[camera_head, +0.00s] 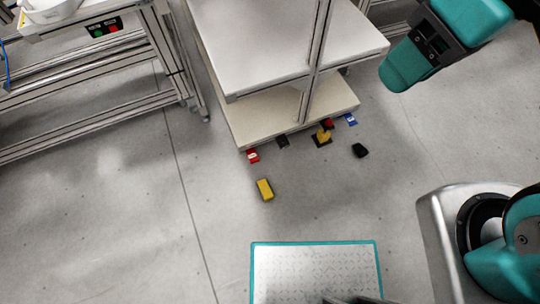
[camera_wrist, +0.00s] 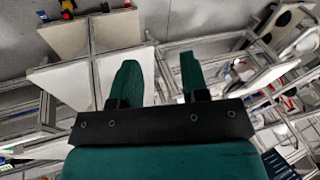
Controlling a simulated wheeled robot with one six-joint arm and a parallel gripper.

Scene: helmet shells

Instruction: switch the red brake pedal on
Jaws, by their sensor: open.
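A small red pedal-like piece with a white mark (camera_head: 252,156) sits on the floor at the front left corner of the shelf unit. I cannot tell from its size whether it is on or off. Another small red part (camera_head: 328,123) shows behind a yellow piece on a black base (camera_head: 323,137), farther right along the shelf edge. My gripper (camera_wrist: 158,70) is open and empty in the wrist view, with two teal fingers apart. It is raised at the upper right of the head view, well away from the red piece. Small coloured pieces show at the wrist view's top left, too small to tell apart.
A blue piece (camera_head: 350,119) and black pieces (camera_head: 282,141) (camera_head: 360,150) lie along the shelf unit (camera_head: 290,115). A yellow block (camera_head: 264,189) lies on the open floor. A metal-framed table (camera_head: 90,75) stands left. My platform is at the bottom.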

